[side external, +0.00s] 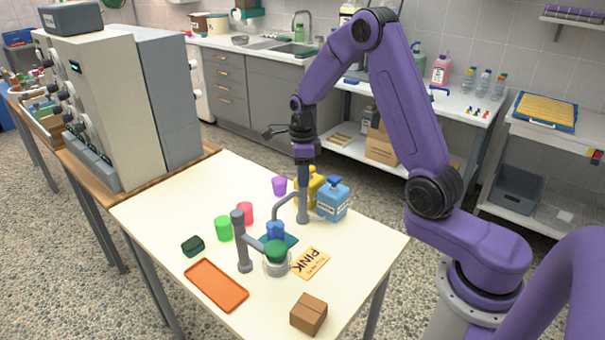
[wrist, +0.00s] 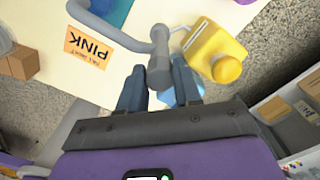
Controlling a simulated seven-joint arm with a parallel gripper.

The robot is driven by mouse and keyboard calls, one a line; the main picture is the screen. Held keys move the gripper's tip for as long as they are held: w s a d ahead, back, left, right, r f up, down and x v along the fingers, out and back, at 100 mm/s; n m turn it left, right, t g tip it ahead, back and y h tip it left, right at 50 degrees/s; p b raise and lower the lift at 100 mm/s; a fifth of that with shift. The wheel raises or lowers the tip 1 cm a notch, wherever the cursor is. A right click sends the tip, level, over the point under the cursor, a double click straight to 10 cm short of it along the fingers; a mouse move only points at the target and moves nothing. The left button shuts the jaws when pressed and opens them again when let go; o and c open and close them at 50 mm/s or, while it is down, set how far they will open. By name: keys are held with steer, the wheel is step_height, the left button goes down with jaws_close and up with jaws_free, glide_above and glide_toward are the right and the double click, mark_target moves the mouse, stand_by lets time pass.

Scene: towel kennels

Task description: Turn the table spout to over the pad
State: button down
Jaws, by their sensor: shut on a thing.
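The table spout (side external: 302,208) is a grey upright post with a curved pipe, standing on the cream table. Its pipe reaches left and bends down near a blue cup-like thing (side external: 275,230) at the teal pad (side external: 291,240). My gripper (side external: 303,182) points straight down at the post's top. In the wrist view, the spout (wrist: 158,50) has its post top between my fingers (wrist: 160,88), which are shut on it. The pipe runs to the upper left there. The pad is partly hidden behind the blue thing and a green-topped jar; I cannot tell whether the outlet is exactly over it.
Yellow (side external: 311,190) and blue (side external: 333,200) bottles stand close right of the post. A second grey post (side external: 241,243) has an arm towards a green-topped jar (side external: 277,260). A PINK card (side external: 310,263), orange tray (side external: 216,284), brown box (side external: 308,314) and coloured cups (side external: 244,212) lie around.

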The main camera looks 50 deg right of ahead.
steer(key=c, duration=0.8)
jaws_free()
steer(key=shift+r, duration=0.1)
step_height(320, 180, up, 17)
steer(key=shift+r, duration=0.15)
steer(key=s+a+f+n, duration=0.3)
steer(key=s+a+n, duration=0.95)
steer(key=n, duration=0.65)
steer(key=s+f+n, duration=0.1)
steer(key=s+n, duration=0.5)
steer(key=n, duration=0.1)
steer(key=s+a+f+n, duration=0.1)
steer(key=s+f+n, duration=0.1)
steer(key=s+n, duration=0.5)
steer(key=s+f+n, duration=0.1)
steer(key=s+n, duration=0.5)
steer(key=shift+s+a+f+n, duration=0.15)
steer(key=shift+s+n, duration=0.2)
steer(key=shift+n, duration=0.05)
